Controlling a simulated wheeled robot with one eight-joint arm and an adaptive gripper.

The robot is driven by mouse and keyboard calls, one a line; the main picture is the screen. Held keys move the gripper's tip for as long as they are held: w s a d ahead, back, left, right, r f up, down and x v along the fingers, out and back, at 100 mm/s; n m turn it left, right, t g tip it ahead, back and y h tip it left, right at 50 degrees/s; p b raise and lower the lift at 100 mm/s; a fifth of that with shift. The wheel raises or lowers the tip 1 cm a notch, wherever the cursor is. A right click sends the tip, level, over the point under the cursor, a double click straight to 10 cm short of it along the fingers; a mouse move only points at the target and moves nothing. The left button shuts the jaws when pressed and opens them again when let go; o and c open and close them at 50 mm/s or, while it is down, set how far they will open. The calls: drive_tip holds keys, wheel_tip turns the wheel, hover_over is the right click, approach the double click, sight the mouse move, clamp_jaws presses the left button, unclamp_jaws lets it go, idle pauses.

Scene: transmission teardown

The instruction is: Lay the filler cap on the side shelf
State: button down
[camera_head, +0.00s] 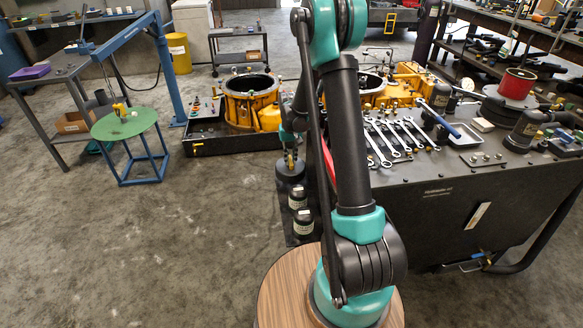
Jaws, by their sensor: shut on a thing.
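My gripper (290,152) is at the far end of my arm, just left of the dark workbench, pointing down. It is small and partly hidden by the arm. It is shut on a small yellowish piece (291,162), which looks like the filler cap. A round black object (290,174) is right below it; I cannot tell whether they touch. A low dark surface (285,228) beside the bench may be the side shelf. Two dark canisters with pale bands, one farther (298,198) and one nearer (303,222), stand upright there.
The workbench (432,215) holds several wrenches (392,138), a blue-handled tool (441,124), a tray (463,135) and a red spool (517,84). A yellow housing (250,102) sits in a black tray behind. A green round table (124,123) stands left. The floor at front left is clear.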

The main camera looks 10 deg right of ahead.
drive_tip(key=shift+d+f, duration=0.15)
drive_tip(key=shift+f, duration=0.95)
drive_tip(key=shift+d+f, duration=0.1)
drive_tip(key=shift+f, duration=1)
drive_tip(key=shift+f, duration=0.15)
drive_tip(key=c, duration=1.5)
unclamp_jaws()
drive_tip(key=shift+c, duration=0.2)
wheel_tip(320, 180, up, 12)
drive_tip(key=shift+r, duration=0.2)
